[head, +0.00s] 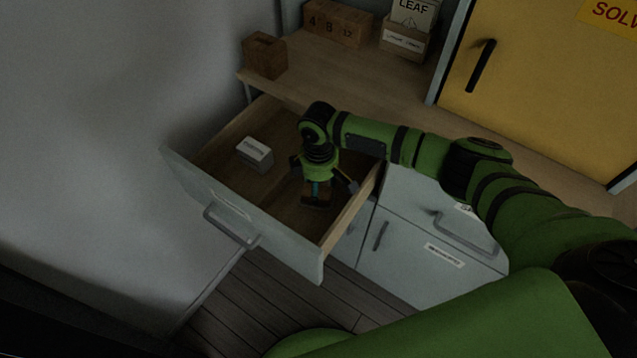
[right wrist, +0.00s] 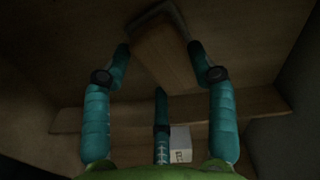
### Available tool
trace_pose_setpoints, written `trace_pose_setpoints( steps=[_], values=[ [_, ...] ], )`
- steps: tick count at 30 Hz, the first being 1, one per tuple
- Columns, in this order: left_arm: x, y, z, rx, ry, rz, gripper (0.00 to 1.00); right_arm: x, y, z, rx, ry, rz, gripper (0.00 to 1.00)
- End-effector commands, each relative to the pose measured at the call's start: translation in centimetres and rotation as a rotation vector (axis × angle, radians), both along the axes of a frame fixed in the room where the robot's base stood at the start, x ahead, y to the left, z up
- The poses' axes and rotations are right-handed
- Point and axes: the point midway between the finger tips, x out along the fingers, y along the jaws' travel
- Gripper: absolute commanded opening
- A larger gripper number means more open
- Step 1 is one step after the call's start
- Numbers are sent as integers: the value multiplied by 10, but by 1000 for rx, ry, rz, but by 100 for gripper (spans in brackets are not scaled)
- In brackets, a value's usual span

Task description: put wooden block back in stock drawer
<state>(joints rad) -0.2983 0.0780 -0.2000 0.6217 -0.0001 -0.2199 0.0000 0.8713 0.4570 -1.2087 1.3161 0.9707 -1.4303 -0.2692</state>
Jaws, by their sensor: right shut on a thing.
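The stock drawer (head: 172,166) stands pulled out, with a pale grey front and a wooden inside. My right gripper (head: 318,190) reaches down into its right half. It is shut on a brown wooden block (head: 316,203), which is low inside the drawer. In the right wrist view the block (right wrist: 163,52) lies between the teal fingertips (right wrist: 162,58), at an angle. I cannot tell whether it touches the drawer floor. A small white labelled box (head: 255,152) sits in the drawer, left of the gripper. My left gripper is not in view.
A wooden box (head: 265,55), a numbered wooden block (head: 338,22) and a LEAF card box (head: 405,40) stand on the wooden counter (head: 345,72) behind. A yellow cabinet (head: 545,90) is at right. Grey cabinet fronts (head: 400,262) lie right of the open drawer.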

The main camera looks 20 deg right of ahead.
Motion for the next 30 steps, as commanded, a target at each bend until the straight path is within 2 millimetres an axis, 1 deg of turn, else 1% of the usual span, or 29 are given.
trace_pose_setpoints(
  steps=[6, 7, 8, 9, 18, 21, 23, 26, 30],
  values=[
    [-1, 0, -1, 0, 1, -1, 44, 0, 0, -1, 1, 0, 0, 32],
    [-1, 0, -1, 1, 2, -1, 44, 0, 0, -1, 1, 0, 0, 66],
    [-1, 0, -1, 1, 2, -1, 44, 0, 0, -1, 1, 0, 0, 78],
    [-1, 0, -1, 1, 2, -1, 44, 0, 0, -1, 1, 0, 0, 82],
    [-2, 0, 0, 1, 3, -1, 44, 0, 0, 0, 1, 0, 0, 82],
    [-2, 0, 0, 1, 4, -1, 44, 1, 0, 4, 1, -2, 0, 82],
    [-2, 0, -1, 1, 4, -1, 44, 1, 0, 10, 1, -2, 0, 82],
    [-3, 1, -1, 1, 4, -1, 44, 1, 0, 27, 2, -5, 1, 82],
    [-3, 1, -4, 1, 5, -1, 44, 2, 0, 58, 2, -5, 1, 82]
  ],
)
